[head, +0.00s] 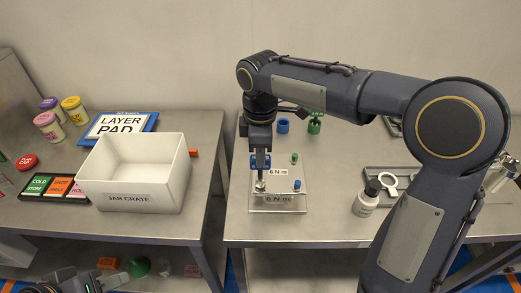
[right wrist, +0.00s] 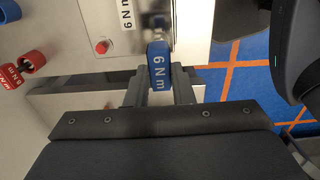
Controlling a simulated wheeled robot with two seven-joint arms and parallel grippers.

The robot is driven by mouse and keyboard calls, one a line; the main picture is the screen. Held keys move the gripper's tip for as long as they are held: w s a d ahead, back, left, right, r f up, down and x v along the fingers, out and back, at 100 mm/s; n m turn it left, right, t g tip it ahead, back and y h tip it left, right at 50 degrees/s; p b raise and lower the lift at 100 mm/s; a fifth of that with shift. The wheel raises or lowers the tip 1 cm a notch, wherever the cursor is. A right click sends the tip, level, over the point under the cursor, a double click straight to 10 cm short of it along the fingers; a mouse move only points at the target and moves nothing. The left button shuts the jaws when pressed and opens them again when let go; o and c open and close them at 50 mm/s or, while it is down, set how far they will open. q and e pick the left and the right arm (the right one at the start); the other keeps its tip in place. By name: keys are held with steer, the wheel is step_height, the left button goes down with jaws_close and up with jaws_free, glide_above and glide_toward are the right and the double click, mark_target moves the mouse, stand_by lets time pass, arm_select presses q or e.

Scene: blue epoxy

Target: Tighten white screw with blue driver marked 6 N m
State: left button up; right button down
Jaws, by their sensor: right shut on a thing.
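My right gripper (head: 260,155) is shut on the blue driver (head: 254,162), over the left part of the clear work block (head: 280,209). The right wrist view shows the driver's blue handle (right wrist: 160,62), marked 6 N m, between the fingers (right wrist: 160,82). The driver points down at a pale fitting (head: 260,185) on the block, probably the white screw; whether the tip touches it cannot be told. The block carries 6 N m labels. My left arm's dark end (head: 68,282) shows at the bottom left; its fingers cannot be made out.
The block also has a green screw (head: 294,157), a blue screw (head: 297,184) and a red screw (right wrist: 102,46). Blue (head: 283,126) and green (head: 315,126) holders stand behind. A bottle (head: 366,201) stands right; a white crate (head: 130,190) sits on the left table.

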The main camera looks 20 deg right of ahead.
steer(key=shift+f, duration=0.45)
steer(key=c, duration=1.2)
jaws_free()
steer(key=shift+o, duration=0.2)
steer(key=shift+r, duration=0.1)
steer(key=shift+r+p, duration=0.65)
steer(key=shift+r, duration=0.1)
steer(key=shift+f, duration=0.1)
steer(key=shift+m, duration=0.3)
steer(key=shift+f, duration=0.15)
